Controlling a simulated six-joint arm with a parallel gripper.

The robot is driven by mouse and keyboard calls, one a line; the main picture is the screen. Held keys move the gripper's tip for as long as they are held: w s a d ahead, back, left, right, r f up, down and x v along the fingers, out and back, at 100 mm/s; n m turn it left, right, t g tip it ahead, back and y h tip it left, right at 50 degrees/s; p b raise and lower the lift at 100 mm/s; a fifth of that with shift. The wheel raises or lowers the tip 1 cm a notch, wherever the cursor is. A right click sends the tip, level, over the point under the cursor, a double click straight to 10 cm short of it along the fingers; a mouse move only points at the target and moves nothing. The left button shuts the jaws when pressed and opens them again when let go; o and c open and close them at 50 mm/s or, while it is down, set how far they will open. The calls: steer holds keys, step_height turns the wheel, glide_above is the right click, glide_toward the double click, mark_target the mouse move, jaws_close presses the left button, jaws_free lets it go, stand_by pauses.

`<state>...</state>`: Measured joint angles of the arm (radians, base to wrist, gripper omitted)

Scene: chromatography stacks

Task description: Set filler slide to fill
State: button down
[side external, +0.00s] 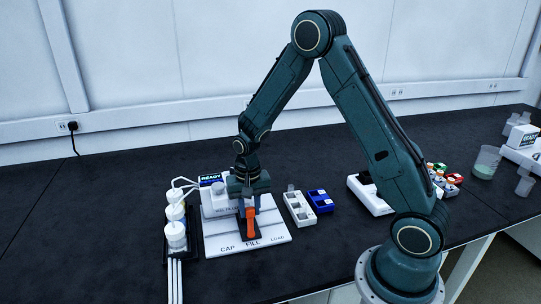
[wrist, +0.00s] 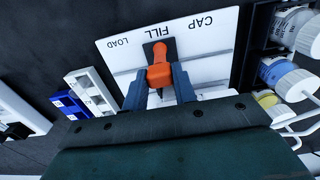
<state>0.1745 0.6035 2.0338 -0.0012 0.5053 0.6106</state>
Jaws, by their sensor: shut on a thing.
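The filler (side external: 215,207) is a white unit on a white base plate (side external: 222,249) lettered CAP, FILL and LOAD. Its slide has an orange handle (side external: 252,228) on a dark piece (side external: 241,230), which lines up with the word FILL in the side view. In the wrist view the orange handle (wrist: 160,73) stands between my two fingers, with its dark piece just below the word FILL. My gripper (side external: 249,207) is shut on the orange handle, coming from above. The inner part of the slide is hidden behind my gripper.
White-capped bottles with tubes (side external: 175,225) stand in a dark rack at the left. A small screen (side external: 210,179) reads READY. A white block (side external: 299,208) and a blue block (side external: 320,201) stand to the right. The dark bench in front is clear.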

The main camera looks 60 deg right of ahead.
steer(key=c, duration=1.1)
jaws_free()
steer(key=shift+r, duration=0.2)
step_height(320, 180, up, 14)
steer(key=shift+f, duration=0.25)
steer(key=s+a+r+n+t, duration=0.2)
steer(key=s+a+r+n, duration=0.2)
steer(key=s+r, duration=0.5)
steer(key=s+a+r+n+t, duration=0.1)
steer(key=s, duration=0.3)
steer(key=s+a+r+n+t, duration=0.1)
steer(key=s+n, duration=0.1)
steer(key=s, duration=0.3)
steer(key=s+a+r+n+t, duration=0.1)
steer(key=s+n, duration=0.1)
steer(key=s, duration=0.2)
steer(key=shift+s+t, duration=0.25)
steer(key=shift+t, duration=0.05)
